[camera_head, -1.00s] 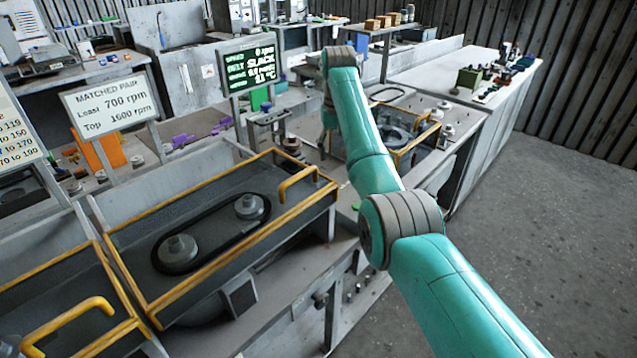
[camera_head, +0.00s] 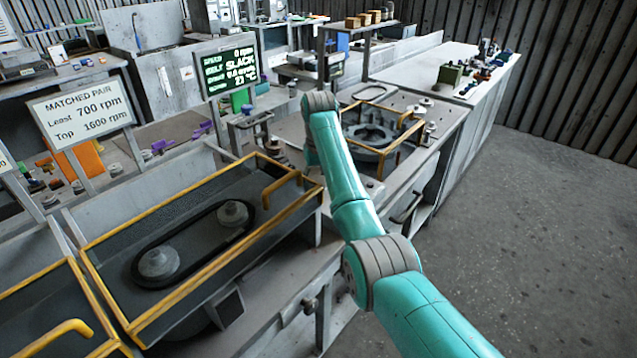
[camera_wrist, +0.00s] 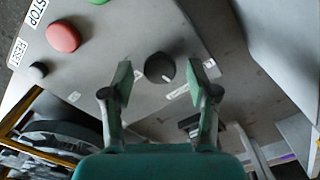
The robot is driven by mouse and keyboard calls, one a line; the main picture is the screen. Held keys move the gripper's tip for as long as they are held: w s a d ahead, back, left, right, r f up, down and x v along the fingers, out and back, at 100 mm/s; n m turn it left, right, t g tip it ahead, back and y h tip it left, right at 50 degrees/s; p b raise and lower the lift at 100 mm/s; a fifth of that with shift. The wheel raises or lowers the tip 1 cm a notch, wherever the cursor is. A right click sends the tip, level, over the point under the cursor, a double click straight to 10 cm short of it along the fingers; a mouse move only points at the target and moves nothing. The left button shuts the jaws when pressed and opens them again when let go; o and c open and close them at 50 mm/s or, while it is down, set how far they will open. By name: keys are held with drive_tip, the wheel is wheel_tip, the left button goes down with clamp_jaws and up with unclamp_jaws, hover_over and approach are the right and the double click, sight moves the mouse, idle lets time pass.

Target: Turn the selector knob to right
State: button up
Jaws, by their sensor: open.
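The selector knob (camera_wrist: 159,67) is a round dark knob with a pale pointer mark, on a grey sloped panel (camera_wrist: 125,40) in the wrist view. Small white labels lie by it; their text is too small to read. My gripper (camera_wrist: 166,76) is open, with one green-tipped finger on each side of the knob. I cannot tell whether the fingers touch it or how far above it they are. In the head view the knob and my gripper are hidden behind my arm.
On the same panel are a red STOP button (camera_wrist: 63,37), a green button at the top edge and a small dark RESET button (camera_wrist: 38,70). In the head view, a yellow-framed guarded belt drive (camera_head: 190,240) stands at left, and a display (camera_head: 228,72) reads SLACK. Floor at right is clear.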

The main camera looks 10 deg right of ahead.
clamp_jaws()
drive_tip(key=shift+m, duration=2.3)
unclamp_jaws()
drive_tip(key=shift+n, duration=0.3)
